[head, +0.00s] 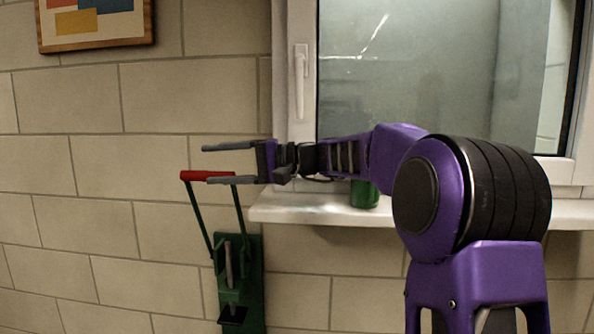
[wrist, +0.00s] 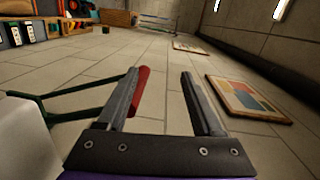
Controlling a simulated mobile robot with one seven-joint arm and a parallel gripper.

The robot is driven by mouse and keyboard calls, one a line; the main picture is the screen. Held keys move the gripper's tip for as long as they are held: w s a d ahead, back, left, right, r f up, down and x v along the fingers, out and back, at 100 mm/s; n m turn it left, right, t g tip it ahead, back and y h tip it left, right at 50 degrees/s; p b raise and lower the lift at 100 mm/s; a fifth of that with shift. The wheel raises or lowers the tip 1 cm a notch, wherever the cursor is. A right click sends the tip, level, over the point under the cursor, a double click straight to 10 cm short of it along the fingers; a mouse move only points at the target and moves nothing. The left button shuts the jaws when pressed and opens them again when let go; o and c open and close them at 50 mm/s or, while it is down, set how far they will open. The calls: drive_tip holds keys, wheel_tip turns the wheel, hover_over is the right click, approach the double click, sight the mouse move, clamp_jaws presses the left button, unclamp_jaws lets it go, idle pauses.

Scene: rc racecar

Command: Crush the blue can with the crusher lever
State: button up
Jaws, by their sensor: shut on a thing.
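The green wall-mounted crusher (head: 250,270) stands left of the window sill, its two arms rising to a red lever handle (head: 194,176). A dark part (head: 232,315) sits low in the crusher. No blue can is visible in either view.
A green can (head: 364,194) stands on the white window sill (head: 310,209), partly behind my arm. The window (head: 430,80) is behind it. A framed picture (head: 95,22) hangs on the wall at upper left. The wall left of the crusher is clear.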

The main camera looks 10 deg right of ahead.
drive_tip(key=shift+w+d+f+b+v, duration=0.15)
drive_tip(key=shift+f+v, duration=0.1)
drive_tip(key=shift+v, duration=1)
drive_tip(key=shift+w+f+b+v, duration=0.2)
drive_tip(key=shift+v, duration=1.1)
drive_tip(key=shift+w+d+f+b+v, duration=0.15)
drive_tip(key=shift+f+v, duration=0.1)
drive_tip(key=shift+v, duration=1)
drive_tip(key=shift+s+d, duration=0.3)
drive_tip(key=shift+s, duration=0.05)
drive_tip(key=shift+s+v, duration=0.25)
drive_tip(key=shift+v, duration=3.45)
drive_tip(key=shift+s+f, duration=0.1)
drive_tip(key=shift+f, duration=0.1)
